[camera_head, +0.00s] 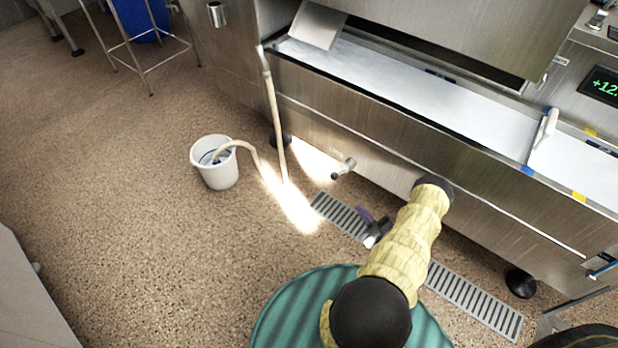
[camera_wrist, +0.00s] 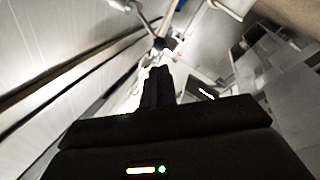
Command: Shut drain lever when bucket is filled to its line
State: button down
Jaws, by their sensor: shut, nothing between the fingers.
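A white bucket (camera_head: 228,177) stands upright on the floor left of the steel machine, with the end of a pale hose (camera_head: 244,147) hanging into it. Its inside looks partly dark blue; I cannot make out a fill line or the level. A small metal drain fitting with a lever (camera_head: 343,168) sticks out low on the machine's front. My gripper (camera_head: 365,217) is shut and empty, low over the floor grate, right of and below that fitting and apart from it. In the wrist view, my closed fingers (camera_wrist: 157,88) point toward a metal rod with a dark end (camera_wrist: 150,25).
A long steel machine with a white trough (camera_head: 430,95) fills the right side. A slotted floor grate (camera_head: 475,300) runs along its front. A pale upright hose or pole (camera_head: 273,110) leans at its left corner. A steel stand (camera_head: 150,45) is at the back left.

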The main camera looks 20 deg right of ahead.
jog(key=w+d+r+g+h+p, duration=0.15)
jog(key=w+r+g, duration=0.35)
jog(key=w+r, duration=0.55)
jog(key=w+a+r+m+g+h+p, duration=0.2)
jog(key=w+a+r+g, duration=0.15)
jog(key=w+r, duration=0.5)
jog(key=s+a+r+m+g+p, duration=0.1)
jog(key=s+a+r+m+g, duration=0.1)
jog(key=a+r, duration=0.45)
jog(key=s+a+r+m+g+h+p, duration=0.1)
jog(key=s+a+r+m+g+p, duration=0.15)
jog(key=s+a+r+g, duration=0.75)
jog(key=w+f+n+t+h+b, duration=0.2)
jog(key=f+n+h+b, duration=0.1)
jog(key=f, duration=0.9)
jog(key=w+f+n+t+h+b, duration=0.1)
jog(key=f+n+h, duration=0.5)
jog(key=f, duration=0.6)
jog(key=w+f+n+t+h+b, duration=0.2)
jog(key=f+n+t+h+b, duration=0.1)
jog(key=f, duration=0.9)
jog(key=n+h+b, duration=0.1)
jog(key=n+h, duration=0.1)
jog(key=h, duration=0.1)
jog(key=shift+w+d+f+t+b, duration=0.3)
jog(key=shift+w+t+b, duration=0.05)
jog(key=shift+b, duration=0.05)
